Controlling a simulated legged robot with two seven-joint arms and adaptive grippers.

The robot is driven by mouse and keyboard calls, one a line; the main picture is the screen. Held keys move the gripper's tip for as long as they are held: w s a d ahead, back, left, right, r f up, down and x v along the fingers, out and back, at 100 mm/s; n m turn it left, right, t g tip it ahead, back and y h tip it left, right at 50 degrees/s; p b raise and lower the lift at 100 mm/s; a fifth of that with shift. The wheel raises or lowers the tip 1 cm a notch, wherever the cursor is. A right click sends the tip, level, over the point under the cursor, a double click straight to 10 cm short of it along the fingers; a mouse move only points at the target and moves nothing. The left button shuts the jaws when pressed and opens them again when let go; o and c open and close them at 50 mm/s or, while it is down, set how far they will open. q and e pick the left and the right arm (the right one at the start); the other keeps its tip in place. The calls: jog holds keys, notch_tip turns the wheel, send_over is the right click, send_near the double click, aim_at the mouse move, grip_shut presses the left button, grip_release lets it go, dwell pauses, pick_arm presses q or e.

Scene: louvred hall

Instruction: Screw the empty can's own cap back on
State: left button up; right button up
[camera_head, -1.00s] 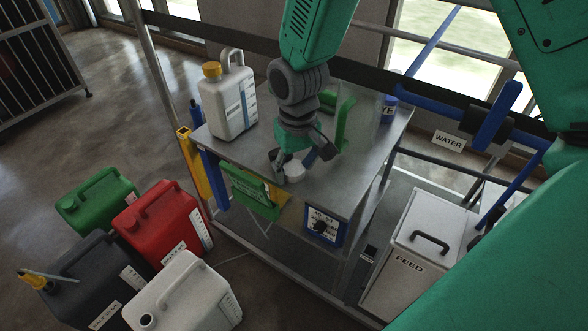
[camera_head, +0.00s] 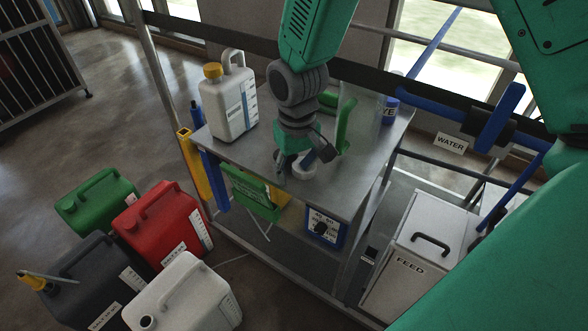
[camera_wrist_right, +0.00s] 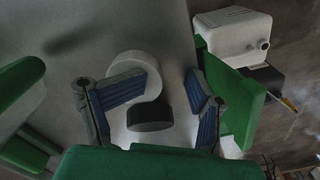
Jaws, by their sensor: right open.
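A white can (camera_head: 184,295) stands on the floor at the front, its spout showing a dark mouth. It also shows in the right wrist view (camera_wrist_right: 232,36). A black round cap (camera_wrist_right: 150,116) lies on the metal table (camera_head: 245,152), touching or overlapping a round white piece (camera_wrist_right: 137,68). The white piece shows partly in the head view (camera_head: 304,167). My right gripper (camera_head: 296,174) is open, low over the table near its front edge. In the wrist view its fingers (camera_wrist_right: 160,106) are on either side of the black cap, without visible grip. My left gripper is not in view.
A white can with a yellow cap (camera_head: 229,95) stands on the table. Red (camera_head: 160,222), green (camera_head: 97,202) and dark (camera_head: 82,280) cans stand beside the white one. A green piece (camera_head: 345,125) and blue tub (camera_head: 389,110) are behind my gripper. A feed bin (camera_head: 410,265) stands right.

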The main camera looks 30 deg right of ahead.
jog(key=shift+r, duration=0.1)
notch_tip(320, 180, up, 14)
jog(key=p, duration=0.2)
jog(key=shift+w+a+p, duration=0.15)
jog(key=shift+w+p, duration=0.25)
